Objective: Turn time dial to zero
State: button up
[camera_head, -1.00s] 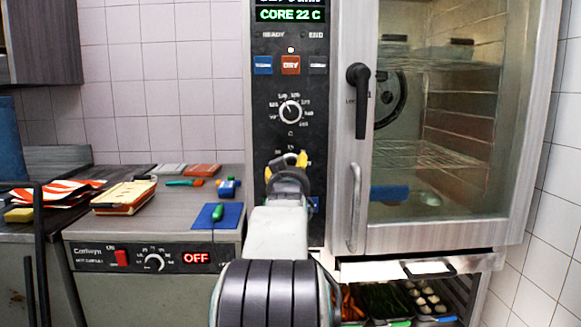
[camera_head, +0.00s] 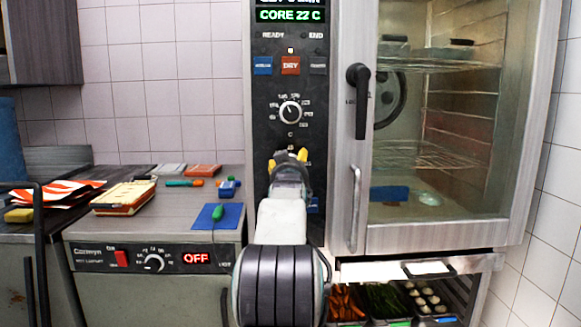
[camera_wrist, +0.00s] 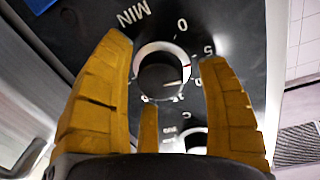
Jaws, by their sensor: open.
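The time dial (camera_wrist: 160,75) is a dark round knob with a pale ring, marked MIN, 0 and 5, in the wrist view. A small red mark shows on the ring's right side, on the side of the 5. My gripper (camera_wrist: 166,55) is open, with its yellow fingers spread on either side of the dial and a third finger below it. Whether any finger touches the dial I cannot tell. In the head view my gripper (camera_head: 287,157) is in front of the oven's control panel (camera_head: 262,110) and hides the time dial.
A temperature dial (camera_head: 290,112) sits above my gripper; part of a dial (camera_wrist: 195,142) also shows in the wrist view. The oven door handle (camera_head: 358,100) stands out to the right. A counter (camera_head: 170,210) with a blue mat (camera_head: 205,222) is at left.

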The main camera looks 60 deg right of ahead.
jog(key=shift+d, duration=0.1)
jog(key=shift+c, duration=0.3)
jog(key=c, duration=1.2)
jog(key=shift+o, duration=0.2)
jog(key=shift+n+b, duration=0.3)
jog(key=shift+b, duration=0.1)
jog(key=shift+f+n+b, duration=0.1)
jog(key=shift+n+b, duration=0.75)
jog(key=shift+n, duration=0.05)
jog(key=n+b, duration=0.1)
jog(key=n, duration=0.4)
jog(key=shift+w+h+b, duration=0.1)
jog(key=shift+h+b, duration=0.2)
jog(key=shift+b, duration=0.05)
jog(key=shift+n+t, duration=0.3)
